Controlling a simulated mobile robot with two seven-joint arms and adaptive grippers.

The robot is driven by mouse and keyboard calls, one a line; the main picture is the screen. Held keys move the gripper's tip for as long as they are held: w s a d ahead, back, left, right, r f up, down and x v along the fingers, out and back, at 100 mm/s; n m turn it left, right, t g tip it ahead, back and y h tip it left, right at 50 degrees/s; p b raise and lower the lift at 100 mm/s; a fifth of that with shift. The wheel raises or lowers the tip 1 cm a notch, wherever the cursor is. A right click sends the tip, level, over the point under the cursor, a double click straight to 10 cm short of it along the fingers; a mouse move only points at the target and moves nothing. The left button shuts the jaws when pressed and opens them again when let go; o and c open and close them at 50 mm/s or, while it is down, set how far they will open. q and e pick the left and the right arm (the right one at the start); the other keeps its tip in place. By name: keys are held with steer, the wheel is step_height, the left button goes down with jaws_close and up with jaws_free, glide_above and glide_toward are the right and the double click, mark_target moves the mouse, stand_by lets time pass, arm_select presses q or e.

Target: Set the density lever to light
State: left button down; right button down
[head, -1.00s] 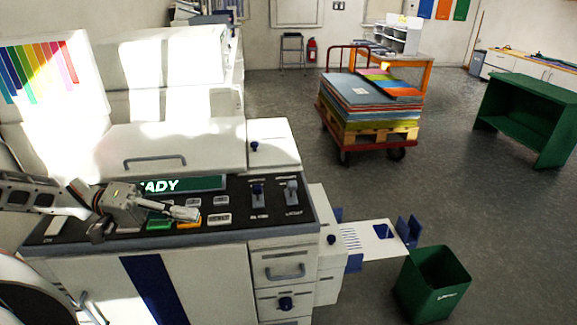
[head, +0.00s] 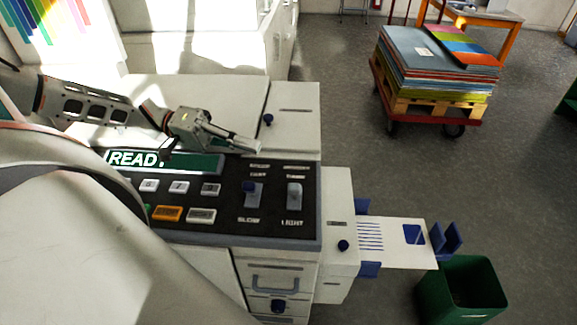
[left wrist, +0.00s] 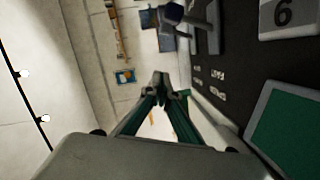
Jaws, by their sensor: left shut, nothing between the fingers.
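The density lever (head: 294,190) is the pale grey-knobbed lever at the right of the black control panel. LIGHT is printed below its slot, and its knob sits toward the upper end, away from that word. My left gripper (head: 257,148) is shut and empty, above the panel's back edge, up and left of the lever and apart from it. In the left wrist view its closed fingertips (left wrist: 160,82) point past the panel. My right gripper is not in view.
A blue-knobbed lever (head: 250,187) with SLOW below it stands just left of the density lever. The READY display (head: 195,163) and several buttons lie further left. An output tray (head: 395,243) and green bin (head: 462,290) are at the right.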

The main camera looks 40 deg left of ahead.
mark_target(294, 193)
arm_select(q)
steer(key=b+x, duration=0.1)
steer(key=x, duration=0.1)
steer(key=b+x, duration=0.1)
steer(key=x, duration=0.2)
steer(key=b+x, duration=0.2)
steer(key=shift+w+d+f, duration=0.1)
steer(key=shift+d+f, duration=0.3)
steer(key=s+d+p, duration=0.2)
steer(key=shift+s+d, duration=0.1)
steer(key=shift+s, duration=0.15)
steer(key=shift+s+d+f+p, duration=0.1)
steer(key=shift+s+f+p, duration=0.05)
steer(key=shift+p, duration=0.15)
steer(key=shift+d+f, duration=0.1)
steer(key=shift+f, duration=0.1)
steer(key=shift+s+d+r+m+p, duration=0.1)
steer(key=shift+s+d+m+p, duration=0.25)
steer(key=shift+p, duration=0.65)
steer(key=shift+s+f, duration=0.25)
steer(key=shift+s, duration=0.05)
steer(key=shift+s+f, duration=0.1)
